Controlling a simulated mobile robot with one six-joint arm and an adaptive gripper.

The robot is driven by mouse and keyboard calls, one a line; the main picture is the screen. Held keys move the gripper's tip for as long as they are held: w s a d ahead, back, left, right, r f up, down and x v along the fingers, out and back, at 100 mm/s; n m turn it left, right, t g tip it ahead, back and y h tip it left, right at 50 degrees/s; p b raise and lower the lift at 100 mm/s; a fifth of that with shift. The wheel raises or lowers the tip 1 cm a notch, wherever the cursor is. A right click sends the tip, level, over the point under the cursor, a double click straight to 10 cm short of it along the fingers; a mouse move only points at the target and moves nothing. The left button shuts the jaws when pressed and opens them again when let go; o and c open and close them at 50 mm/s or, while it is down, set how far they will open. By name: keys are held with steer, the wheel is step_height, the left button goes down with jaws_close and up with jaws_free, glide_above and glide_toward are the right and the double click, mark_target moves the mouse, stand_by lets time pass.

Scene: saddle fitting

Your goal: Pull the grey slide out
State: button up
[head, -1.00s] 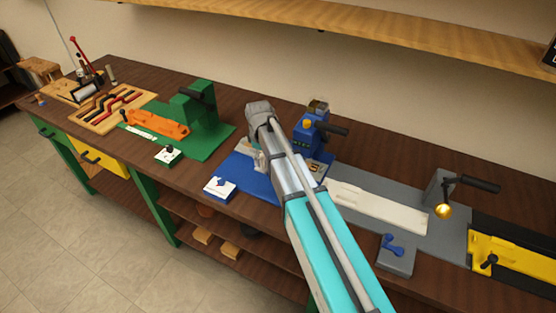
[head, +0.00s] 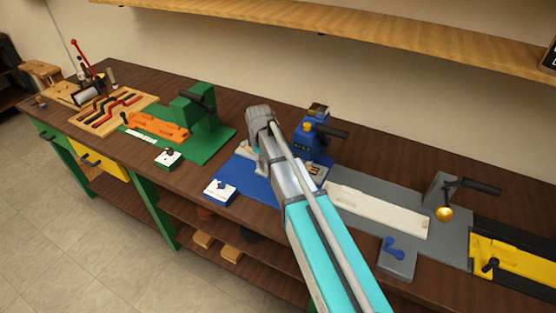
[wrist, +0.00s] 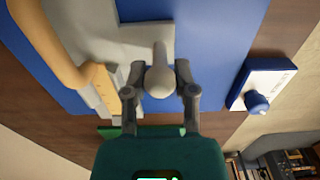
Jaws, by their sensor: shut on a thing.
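In the wrist view the grey slide (wrist: 147,42) lies on the blue base (wrist: 218,30). It carries a grey handle with a rounded knob (wrist: 160,80). My gripper (wrist: 160,88) has one finger on each side of this knob and is shut on it. In the head view my arm covers the slide and most of my gripper. Parts of the blue base (head: 262,188) show beside the arm.
A tan curved piece (wrist: 62,55) lies left of the slide in the wrist view. A white box with a blue knob (head: 220,192) stands at the base's front. A blue upright fixture (head: 312,135) with a black lever stands behind. The green fixture (head: 205,110) is left.

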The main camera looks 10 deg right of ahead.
steer(key=shift+s+a, duration=0.45)
steer(key=shift+s, duration=0.25)
steer(key=shift+s+a, duration=0.1)
steer(key=shift+s, duration=0.05)
steer(key=shift+s+a, duration=0.4)
steer(key=shift+s, duration=0.25)
steer(key=shift+s+a, duration=0.45)
steer(key=shift+s, duration=0.2)
steer(key=shift+s+a, duration=0.1)
stand_by(0.4)
steer(key=shift+s+a, duration=0.2)
steer(key=shift+s, duration=0.1)
steer(key=shift+s+a, duration=0.2)
steer(key=shift+s, duration=0.1)
